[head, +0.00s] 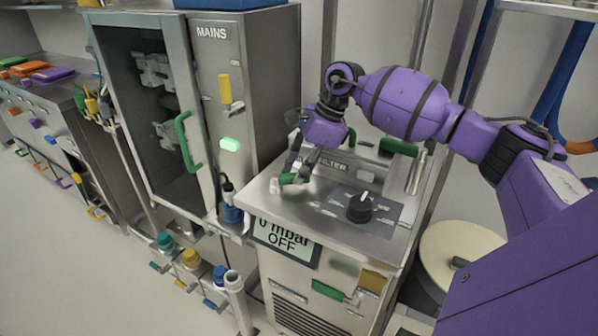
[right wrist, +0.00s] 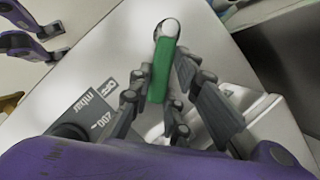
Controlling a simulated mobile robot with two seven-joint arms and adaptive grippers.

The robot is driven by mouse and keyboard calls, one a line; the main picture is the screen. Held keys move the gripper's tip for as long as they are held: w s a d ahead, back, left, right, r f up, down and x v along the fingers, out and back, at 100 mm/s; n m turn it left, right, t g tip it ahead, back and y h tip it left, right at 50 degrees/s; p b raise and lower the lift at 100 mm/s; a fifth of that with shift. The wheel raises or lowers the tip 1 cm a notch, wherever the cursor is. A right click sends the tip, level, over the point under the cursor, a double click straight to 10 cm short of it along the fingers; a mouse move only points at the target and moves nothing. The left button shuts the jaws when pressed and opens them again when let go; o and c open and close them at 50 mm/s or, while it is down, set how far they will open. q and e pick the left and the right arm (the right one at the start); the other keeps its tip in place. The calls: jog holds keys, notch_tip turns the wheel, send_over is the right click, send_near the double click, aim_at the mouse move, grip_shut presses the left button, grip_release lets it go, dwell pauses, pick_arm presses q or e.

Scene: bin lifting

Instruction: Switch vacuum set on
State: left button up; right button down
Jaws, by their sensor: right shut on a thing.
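The vacuum set is a grey steel cabinet (head: 330,262) in the middle of the head view. A black knob (head: 360,208) with a white mark sits on the top panel. My right gripper (head: 294,172) is at the top's left part, with its fingers on both sides of a green lever (right wrist: 162,72) with a pale rounded end. It is shut on this lever. My left gripper is not in view.
A tall cabinet marked MAINS (head: 212,75) with a green door handle (head: 187,142) stands close on the left. Several colored valves (head: 191,258) stand low in front of it. A round pale-topped drum (head: 460,250) is on the right. A second green handle (head: 398,147) lies behind the gripper.

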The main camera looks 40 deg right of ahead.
jog(key=c, duration=1.6)
grip_release()
jog(key=shift+c, duration=0.2)
jog(key=v, duration=1.2)
